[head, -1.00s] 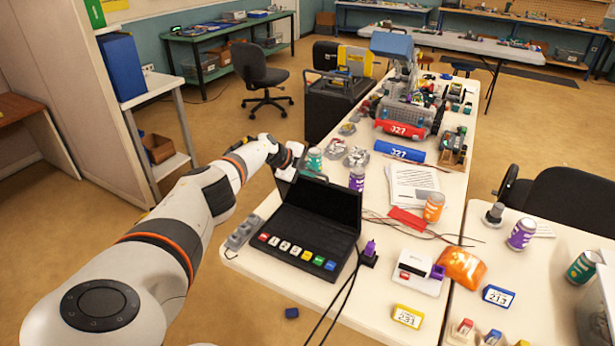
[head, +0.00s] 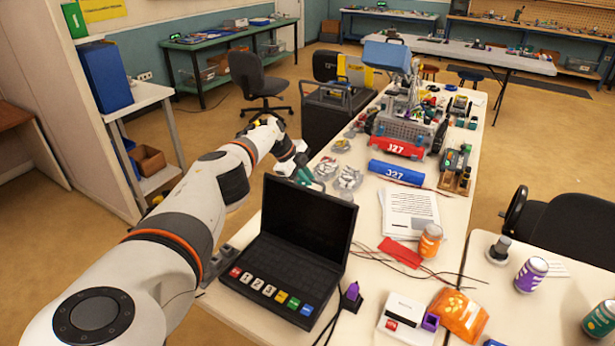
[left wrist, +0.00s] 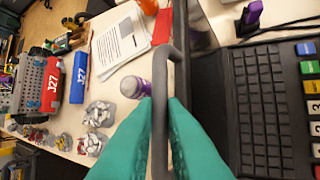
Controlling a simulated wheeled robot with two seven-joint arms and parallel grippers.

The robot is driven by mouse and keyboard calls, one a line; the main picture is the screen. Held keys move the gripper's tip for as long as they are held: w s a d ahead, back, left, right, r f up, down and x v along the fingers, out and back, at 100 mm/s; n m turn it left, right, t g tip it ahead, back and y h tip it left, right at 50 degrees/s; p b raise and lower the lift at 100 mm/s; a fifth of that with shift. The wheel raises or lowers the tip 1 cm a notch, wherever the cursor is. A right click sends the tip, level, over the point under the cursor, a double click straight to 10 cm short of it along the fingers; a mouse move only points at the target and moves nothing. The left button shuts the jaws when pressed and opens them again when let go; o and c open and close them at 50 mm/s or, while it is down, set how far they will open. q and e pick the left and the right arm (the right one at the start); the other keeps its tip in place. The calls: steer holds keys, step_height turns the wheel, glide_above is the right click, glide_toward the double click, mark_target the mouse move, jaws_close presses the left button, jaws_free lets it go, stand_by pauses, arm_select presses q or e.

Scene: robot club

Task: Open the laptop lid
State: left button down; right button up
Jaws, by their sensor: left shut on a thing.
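A black laptop (head: 285,268) stands on the near left part of the table with its lid (head: 310,215) raised and its dark screen facing me. Coloured and white keys line the front of its keyboard. My left gripper (head: 303,174) is at the top edge of the lid, partly hidden behind it. In the left wrist view, the teal fingers of my left gripper (left wrist: 163,105) are shut on a grey bar-shaped handle (left wrist: 172,65) on the lid. The keyboard (left wrist: 262,100) shows to the right there. My right gripper is not in view.

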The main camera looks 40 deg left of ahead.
arm_select(q)
steer(key=shift+w+a+r, duration=0.15)
steer(key=shift+r, duration=0.05)
steer(key=c, duration=1.5)
jaws_free()
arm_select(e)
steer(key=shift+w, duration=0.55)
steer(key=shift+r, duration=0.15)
